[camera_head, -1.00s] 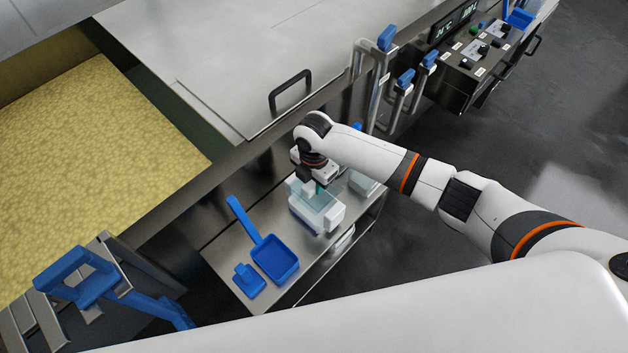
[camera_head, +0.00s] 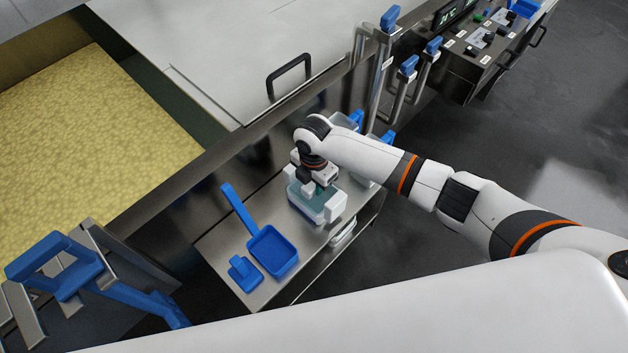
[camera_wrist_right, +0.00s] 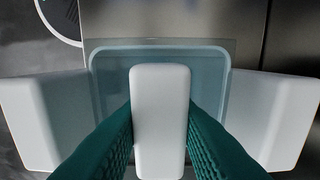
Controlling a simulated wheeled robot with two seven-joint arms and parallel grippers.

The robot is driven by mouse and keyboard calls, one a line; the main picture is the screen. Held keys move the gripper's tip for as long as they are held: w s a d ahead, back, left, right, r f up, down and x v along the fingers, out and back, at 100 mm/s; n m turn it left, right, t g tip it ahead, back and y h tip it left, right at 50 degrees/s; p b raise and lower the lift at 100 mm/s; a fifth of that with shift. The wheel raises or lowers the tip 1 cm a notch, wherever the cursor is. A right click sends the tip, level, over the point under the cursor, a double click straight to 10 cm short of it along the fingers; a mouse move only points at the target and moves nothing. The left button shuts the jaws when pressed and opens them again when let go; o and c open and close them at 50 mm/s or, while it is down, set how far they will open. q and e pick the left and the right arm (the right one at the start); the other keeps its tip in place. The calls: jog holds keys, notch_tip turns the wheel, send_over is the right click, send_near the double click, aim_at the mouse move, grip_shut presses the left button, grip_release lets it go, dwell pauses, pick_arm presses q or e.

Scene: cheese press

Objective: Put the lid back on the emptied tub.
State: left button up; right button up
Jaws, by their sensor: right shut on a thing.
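The tub (camera_head: 318,211) is a pale, translucent box with white blocks at its ends, standing on the steel shelf. Its white end blocks show at both sides of the right wrist view. The lid (camera_wrist_right: 110,85) is a bluish translucent panel with a white bar handle (camera_wrist_right: 160,85). My right gripper (camera_head: 319,189) is over the tub, its teal fingers shut on the bar handle, as the right wrist view (camera_wrist_right: 160,115) shows. The lid lies over the tub's top, roughly lined up; whether it is fully seated I cannot tell. My left gripper is not in view.
A blue scoop (camera_head: 272,252) and a small blue tool (camera_head: 245,273) lie on the shelf (camera_head: 222,243) left of the tub. Other clear containers (camera_head: 345,121) stand behind my right arm. The vat of yellow curd (camera_head: 80,140) is at left. Blue-handled levers (camera_head: 390,18) rise behind.

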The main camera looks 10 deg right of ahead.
jog(key=shift+f, duration=0.35)
dwell(0.6)
jog(key=o, duration=1)
jog(key=shift+r, duration=0.15)
notch_tip(320, 180, up, 11)
jog(key=p, duration=1)
jog(key=shift+f, duration=0.2)
